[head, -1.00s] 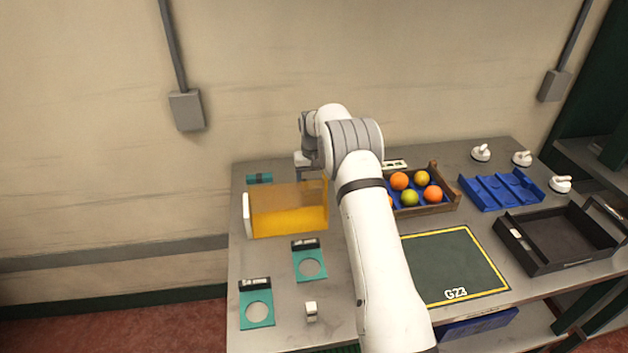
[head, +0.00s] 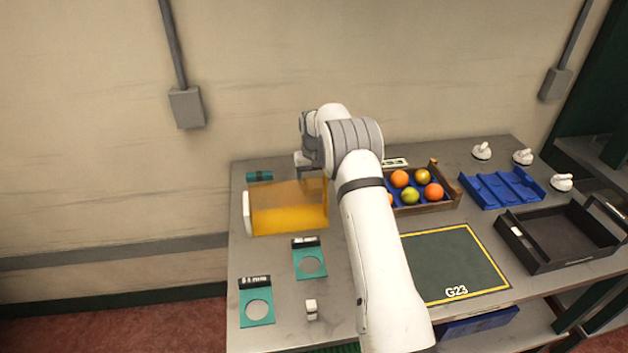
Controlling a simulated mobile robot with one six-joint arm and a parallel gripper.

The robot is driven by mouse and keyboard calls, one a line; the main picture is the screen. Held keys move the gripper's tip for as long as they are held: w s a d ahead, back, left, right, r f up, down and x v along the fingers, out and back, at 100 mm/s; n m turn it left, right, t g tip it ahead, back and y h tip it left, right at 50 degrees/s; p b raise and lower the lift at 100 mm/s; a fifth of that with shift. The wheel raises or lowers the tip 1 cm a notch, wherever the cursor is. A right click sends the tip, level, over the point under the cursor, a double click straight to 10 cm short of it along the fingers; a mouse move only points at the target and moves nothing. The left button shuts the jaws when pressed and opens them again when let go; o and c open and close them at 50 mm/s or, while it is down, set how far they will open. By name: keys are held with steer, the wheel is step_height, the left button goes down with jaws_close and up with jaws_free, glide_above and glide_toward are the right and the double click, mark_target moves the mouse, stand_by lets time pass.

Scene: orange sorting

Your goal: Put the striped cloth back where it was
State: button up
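I see no striped cloth in the head view; my own arm hides part of the table. My gripper (head: 303,161) is at the far side of the table, by the back edge of a see-through orange box (head: 288,218). The gripper is small and partly covered by my wrist, so I cannot tell whether its fingers are open or shut, or whether they hold anything.
A wooden crate (head: 447,177) of oranges and one green fruit stands right of my arm. Further right are a blue tray (head: 502,188) and a black tray (head: 560,262). A dark G23 mat (head: 455,265) and teal plates (head: 310,262) lie in front.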

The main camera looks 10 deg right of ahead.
steer(key=shift+f, duration=0.15)
steer(key=o, duration=1.2)
steer(key=shift+r+p, duration=1.8)
steer(key=shift+r, duration=2.2)
